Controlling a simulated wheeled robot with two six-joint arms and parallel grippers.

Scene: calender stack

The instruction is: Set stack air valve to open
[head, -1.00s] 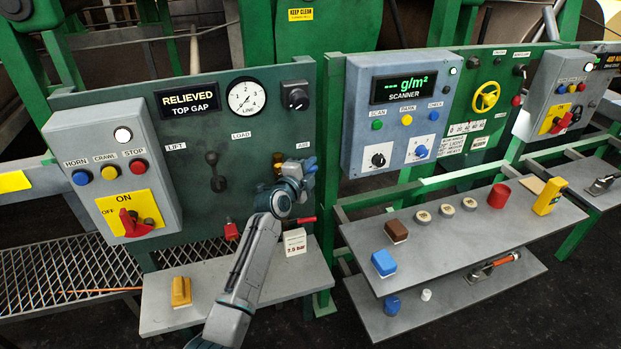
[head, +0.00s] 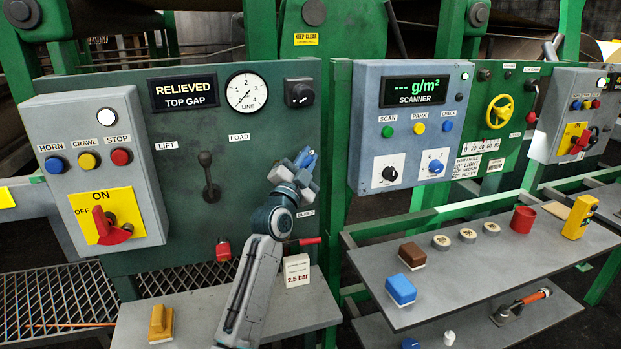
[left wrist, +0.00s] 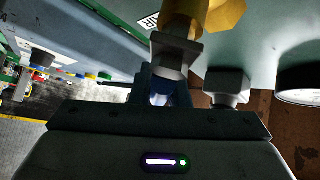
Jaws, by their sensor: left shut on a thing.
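My left gripper (head: 303,165) is at the right part of the dark green panel (head: 165,190), below the black knob. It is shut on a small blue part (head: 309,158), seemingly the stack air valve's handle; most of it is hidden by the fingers. In the left wrist view a yellow brass-coloured fitting (left wrist: 218,14) lies just beyond the jaws, and a bit of blue (left wrist: 160,98) shows between them. The valve's position cannot be read. My right gripper is not in view.
A red lever (head: 305,241) sticks out just below the gripper by the BLEED label. A black lift/load lever (head: 208,178) stands to its left. A white 2.5 bar card (head: 296,270) and a yellow block (head: 161,322) are on the lower shelf (head: 200,305).

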